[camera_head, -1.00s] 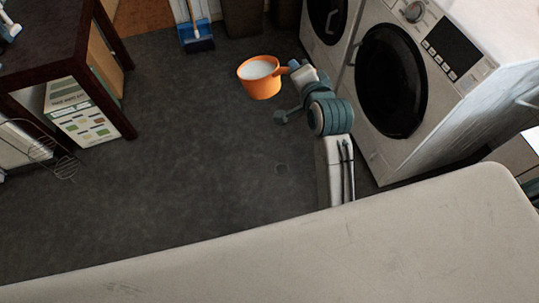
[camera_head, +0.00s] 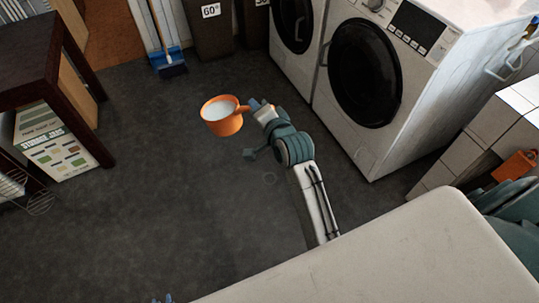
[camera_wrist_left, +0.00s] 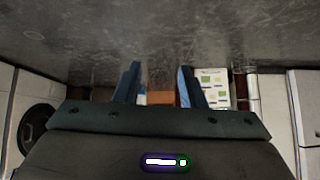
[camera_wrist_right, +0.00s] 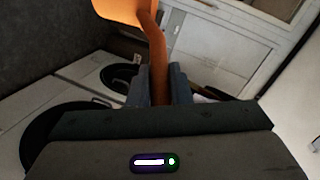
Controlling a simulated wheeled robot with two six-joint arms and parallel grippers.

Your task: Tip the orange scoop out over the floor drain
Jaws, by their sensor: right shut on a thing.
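The orange scoop (camera_head: 224,124) holds something white and sits level in the air above the dark floor. My right gripper (camera_head: 256,107) is shut on its handle; the right wrist view shows the handle (camera_wrist_right: 156,60) between the fingers (camera_wrist_right: 158,82). The floor drain (camera_head: 270,178) is a faint round mark on the floor, to the lower right of the scoop and left of my right forearm. My left gripper (camera_head: 162,299) shows only its blue tips at the bottom edge; in the left wrist view its fingers (camera_wrist_left: 158,84) are apart and empty.
Two white washing machines (camera_head: 375,85) stand right of my right arm. A dark table (camera_head: 40,60) with a box (camera_head: 62,150) under it stands left. A blue dustpan (camera_head: 168,62) and dark bins (camera_head: 211,25) are at the back. A pale surface (camera_head: 400,250) fills the lower right.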

